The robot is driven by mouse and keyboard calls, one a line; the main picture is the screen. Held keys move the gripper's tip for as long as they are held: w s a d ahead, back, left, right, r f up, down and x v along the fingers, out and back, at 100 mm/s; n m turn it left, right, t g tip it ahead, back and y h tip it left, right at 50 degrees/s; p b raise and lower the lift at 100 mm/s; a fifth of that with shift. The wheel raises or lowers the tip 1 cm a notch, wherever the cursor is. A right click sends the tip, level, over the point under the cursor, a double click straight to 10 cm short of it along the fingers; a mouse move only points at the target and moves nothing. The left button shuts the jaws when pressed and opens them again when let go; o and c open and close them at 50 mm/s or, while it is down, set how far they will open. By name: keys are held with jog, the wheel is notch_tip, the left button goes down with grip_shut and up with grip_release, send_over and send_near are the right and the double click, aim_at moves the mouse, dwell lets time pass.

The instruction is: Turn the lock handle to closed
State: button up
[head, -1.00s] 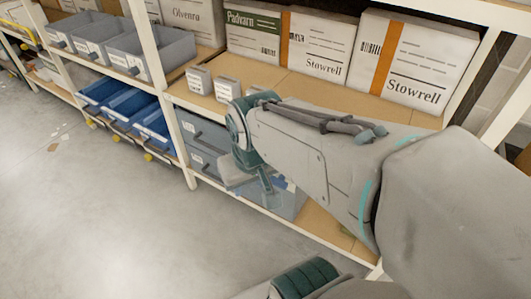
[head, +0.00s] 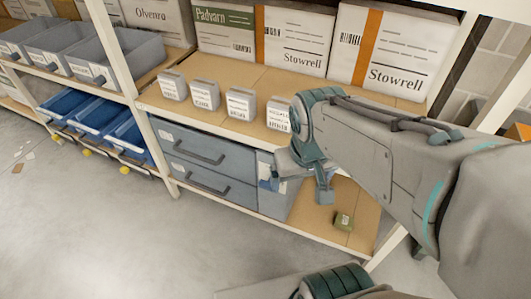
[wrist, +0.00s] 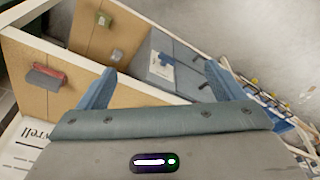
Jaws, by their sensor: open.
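A blue-grey drawer cabinet (head: 212,160) stands on the lower shelf, with two dark-handled drawers. At its right end is a pale panel (head: 266,172), partly hidden by my gripper. In the wrist view a small blue part, which looks like the lock handle (wrist: 164,60), sits on a pale plate on the cabinet (wrist: 186,58). I cannot tell its turn position. My gripper (head: 305,180) is in front of the cabinet's right end. In the wrist view my gripper (wrist: 160,72) has its two blue fingers apart and empty, on either side of the handle in the picture, seemingly short of it.
Several small grey boxes (head: 240,103) line the shelf above, close to my arm. A small green box (head: 343,221) lies on the lower shelf right of the cabinet. A white post (head: 127,85) and blue bins (head: 97,114) are at left.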

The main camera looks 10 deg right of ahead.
jog(key=d+f+n+g+h+b, duration=0.2)
jog(key=f+n+h+b, duration=0.15)
jog(key=f, duration=0.35)
jog(key=d+f+n+g+h+b, duration=0.2)
jog(key=f+b, duration=0.2)
jog(key=f, duration=0.3)
jog(key=n+t+h+b, duration=0.5)
jog(key=n+t+b, duration=1.25)
jog(key=n, duration=0.55)
send_near(267, 188)
jog(key=shift+g, duration=0.65)
jog(key=b+x, duration=0.1)
jog(key=x, duration=0.2)
jog(key=b+x, duration=0.1)
jog(key=x, duration=0.3)
jog(key=b+x, duration=0.1)
jog(key=x, duration=0.3)
jog(key=shift+w+a+r+b, duration=0.1)
jog(key=shift+w+r+b, duration=0.1)
jog(key=shift+r+b, duration=0.15)
jog(key=c, duration=1)
